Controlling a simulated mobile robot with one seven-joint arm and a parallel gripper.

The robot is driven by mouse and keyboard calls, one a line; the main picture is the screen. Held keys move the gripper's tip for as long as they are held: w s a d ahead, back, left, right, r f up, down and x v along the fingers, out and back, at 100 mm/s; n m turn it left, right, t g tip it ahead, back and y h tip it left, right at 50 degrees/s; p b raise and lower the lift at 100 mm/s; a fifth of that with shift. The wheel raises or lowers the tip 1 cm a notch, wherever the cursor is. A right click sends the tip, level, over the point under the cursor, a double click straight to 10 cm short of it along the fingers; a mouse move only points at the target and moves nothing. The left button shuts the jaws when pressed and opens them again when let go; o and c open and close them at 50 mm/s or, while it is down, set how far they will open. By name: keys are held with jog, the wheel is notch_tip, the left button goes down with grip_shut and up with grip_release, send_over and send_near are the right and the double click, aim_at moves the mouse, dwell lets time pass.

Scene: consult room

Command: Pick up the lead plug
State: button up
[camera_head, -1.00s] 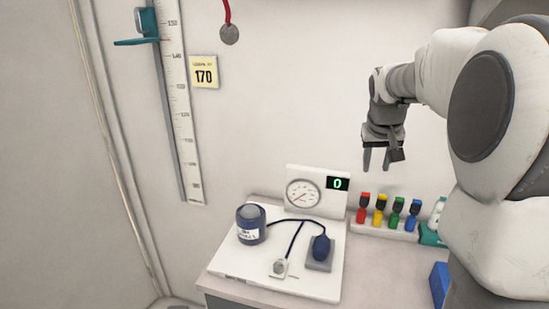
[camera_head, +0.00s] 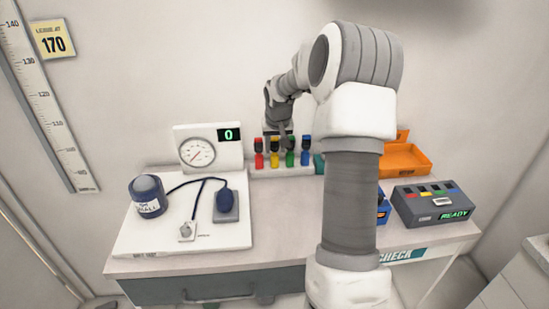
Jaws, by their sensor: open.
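My gripper (camera_head: 278,142) points down at the tops of the yellow and green plugs, open. Its fingertips blend with the dark plug tops, so I cannot tell whether it touches or surrounds one. No plug is seen lifted.
An orange tray (camera_head: 402,158) and a grey box reading READY (camera_head: 436,204) stand at right. My arm hides the desk between.

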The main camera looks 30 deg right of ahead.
aim_at(275, 152)
jog(key=x, duration=0.6)
jog(key=shift+w+f, duration=0.1)
jog(key=shift+f, duration=0.15)
grip_shut()
